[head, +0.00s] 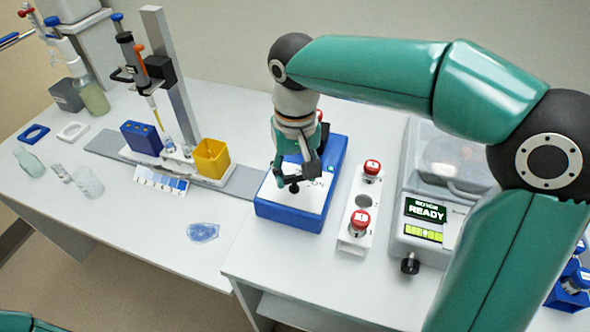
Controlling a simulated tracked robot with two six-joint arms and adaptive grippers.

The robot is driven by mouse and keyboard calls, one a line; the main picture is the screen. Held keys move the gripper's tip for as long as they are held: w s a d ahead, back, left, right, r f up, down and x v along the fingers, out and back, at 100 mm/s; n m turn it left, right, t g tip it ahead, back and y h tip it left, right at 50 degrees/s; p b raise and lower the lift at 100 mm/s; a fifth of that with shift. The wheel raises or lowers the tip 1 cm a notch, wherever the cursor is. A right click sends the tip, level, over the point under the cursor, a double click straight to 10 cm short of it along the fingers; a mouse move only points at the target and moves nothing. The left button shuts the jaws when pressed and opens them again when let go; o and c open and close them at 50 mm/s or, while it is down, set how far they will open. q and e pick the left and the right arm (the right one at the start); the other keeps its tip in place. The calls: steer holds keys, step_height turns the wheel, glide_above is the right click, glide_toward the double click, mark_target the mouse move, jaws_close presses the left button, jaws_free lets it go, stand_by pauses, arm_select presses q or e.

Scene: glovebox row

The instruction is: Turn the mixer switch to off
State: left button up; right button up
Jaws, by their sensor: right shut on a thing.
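The mixer (285,214) is a blue box with a white top plate, standing near the middle of the bench. Part of a printed label, reading "ON", shows on the plate. My right gripper (298,175) reaches down over the mixer from above. It is shut on the small dark mixer switch (294,188) on the top plate. The fingers cover most of the switch, so I cannot tell which way it points. My left gripper is out of view; only a bit of my left arm shows at the bottom left corner.
Right of the mixer, a white rack (350,220) holds red-capped vials, close to a grey machine (418,228) reading "READY". Left are a yellow box (211,158), a blue box (141,138) and a pipette stand (168,80). A blue translucent piece (202,232) lies on the bench's front.

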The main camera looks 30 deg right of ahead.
mark_target(295, 175)
steer(key=shift+r+n, duration=0.1)
steer(key=shift+n, duration=0.3)
steer(key=n+p, duration=0.1)
steer(key=n, duration=0.1)
steer(key=shift+n, duration=0.3)
steer(key=shift+w+n+p, duration=0.1)
steer(key=shift+n+p, duration=0.65)
steer(key=shift+n, duration=1.15)
steer(key=o, duration=1.2)
steer(key=shift+c, duration=0.2)
step_height(295, 175, up, 12)
